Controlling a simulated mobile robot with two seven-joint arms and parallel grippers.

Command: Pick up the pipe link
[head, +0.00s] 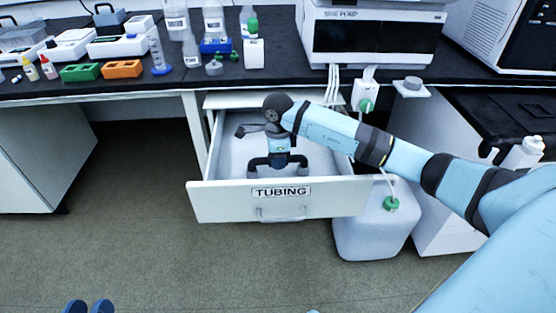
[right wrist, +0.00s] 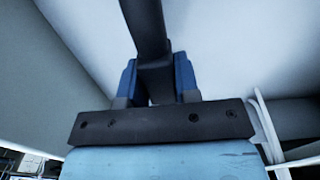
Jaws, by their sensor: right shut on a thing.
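In the drawer labelled TUBING (head: 225,208), a dark piece with two downturned ends shows under my right gripper (head: 279,158); it looks like the pipe link (head: 254,162). In the right wrist view, the blue fingers of my right gripper (right wrist: 157,85) are shut on a dark bar of the link (right wrist: 146,30), which runs up out of the picture. The link is inside the open drawer; whether it touches the drawer floor is hard to tell.
The drawer front and side walls surround my right gripper. A white jug (head: 368,235) with a green cap stands at the drawer's right. The black bench top (head: 130,84) with bottles and racks lies above. The floor (head: 120,235) at left is clear.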

